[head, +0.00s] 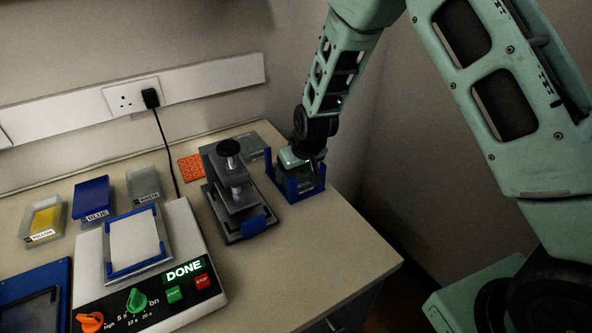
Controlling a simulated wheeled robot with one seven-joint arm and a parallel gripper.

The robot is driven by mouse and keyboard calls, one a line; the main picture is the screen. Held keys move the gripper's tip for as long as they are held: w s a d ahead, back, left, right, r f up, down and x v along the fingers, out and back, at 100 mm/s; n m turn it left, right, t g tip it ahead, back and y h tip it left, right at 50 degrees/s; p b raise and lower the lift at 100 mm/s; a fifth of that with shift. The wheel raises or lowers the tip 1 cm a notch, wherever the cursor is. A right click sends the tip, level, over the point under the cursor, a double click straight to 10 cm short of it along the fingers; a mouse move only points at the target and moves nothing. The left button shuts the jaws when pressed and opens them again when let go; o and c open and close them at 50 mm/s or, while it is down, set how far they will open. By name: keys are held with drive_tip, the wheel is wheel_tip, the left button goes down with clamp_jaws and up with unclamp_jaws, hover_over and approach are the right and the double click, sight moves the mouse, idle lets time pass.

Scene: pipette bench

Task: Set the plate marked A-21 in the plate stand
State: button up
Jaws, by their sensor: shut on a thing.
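My gripper (312,158) is at the back right of the bench, pointing down at the blue plate stand (306,187). It is shut on a small plate (290,159) with a pale greenish top. The plate is within or just above the stand's blue corner posts; I cannot tell whether it rests on the base. No A-21 mark is legible on it. My wrist and fingers hide part of the plate and stand.
A grey press-like device (232,190) stands close left of the stand. A shaker (185,226) with a lit DONE display is at front left. Boxes labelled YELLOW (42,222) and BLUE (92,200) stand behind it. The bench's right edge is near the stand.

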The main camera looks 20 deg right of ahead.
drive_tip(key=shift+s+f+b, duration=0.25)
drive_tip(key=shift+f+b, duration=0.1)
drive_tip(key=shift+f, duration=0.25)
drive_tip(key=o, duration=1.1)
drive_tip(key=shift+f, duration=0.1)
drive_tip(key=shift+c, duration=0.2)
drive_tip(key=shift+s, duration=0.1)
drive_tip(key=shift+r, duration=0.3)
drive_tip(key=w+a+r+v, duration=0.1)
drive_tip(key=v, duration=1.1)
drive_tip(key=s+a+r+n+g+y, duration=0.1)
drive_tip(key=s+a+r, duration=0.15)
drive_tip(key=s, duration=0.35)
drive_tip(key=s+a+r+n+g, duration=0.1)
drive_tip(key=s+a, duration=0.3)
drive_tip(key=s, duration=0.3)
drive_tip(key=s+r+n+g+h, duration=0.1)
drive_tip(key=s+n+g, duration=0.1)
drive_tip(key=s, duration=1.5)
drive_tip(key=shift+s+d+r+n+g, duration=0.25)
drive_tip(key=shift+s+n+g, duration=0.1)
drive_tip(key=shift+n, duration=0.45)
